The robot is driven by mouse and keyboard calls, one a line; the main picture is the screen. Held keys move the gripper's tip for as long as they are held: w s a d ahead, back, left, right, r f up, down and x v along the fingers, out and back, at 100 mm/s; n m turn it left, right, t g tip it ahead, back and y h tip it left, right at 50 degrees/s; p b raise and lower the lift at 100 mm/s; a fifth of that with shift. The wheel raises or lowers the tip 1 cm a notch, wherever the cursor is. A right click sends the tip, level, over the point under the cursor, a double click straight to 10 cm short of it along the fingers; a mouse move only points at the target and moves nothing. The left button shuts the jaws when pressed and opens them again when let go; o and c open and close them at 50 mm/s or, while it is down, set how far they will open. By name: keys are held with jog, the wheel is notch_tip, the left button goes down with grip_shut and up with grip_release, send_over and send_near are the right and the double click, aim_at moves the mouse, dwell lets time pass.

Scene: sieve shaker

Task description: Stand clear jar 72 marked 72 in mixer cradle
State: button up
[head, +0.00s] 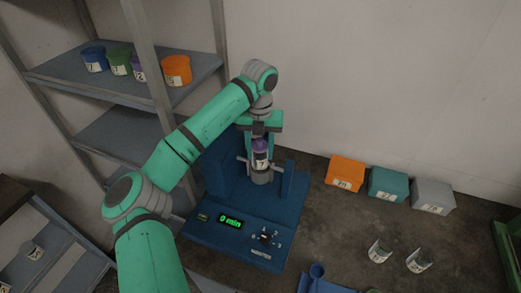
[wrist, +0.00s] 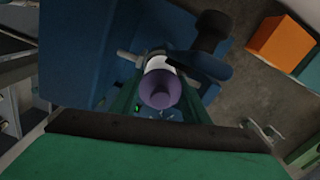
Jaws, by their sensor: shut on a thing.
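A clear jar with purple contents (head: 260,152) and a white label starting with 7 is upright at the mixer cradle. The rest of the label is too small to read. My gripper (head: 260,136) is shut on its upper part from above. The mixer cradle (head: 261,178), a grey round holder with side prongs, is directly under the jar on the blue mixer (head: 222,254). I cannot tell whether the jar rests on its floor. In the wrist view the jar (wrist: 160,88) is seen end-on, its purple top facing me, grey prongs beside it.
The mixer display reads 0 min, with a dial (head: 267,237) beside it. A shelf (head: 130,82) with several coloured tubs stands left.

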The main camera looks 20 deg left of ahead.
jog(key=shift+s+d+f, duration=0.1)
jog(key=shift+f, duration=1.5)
dwell(0.5)
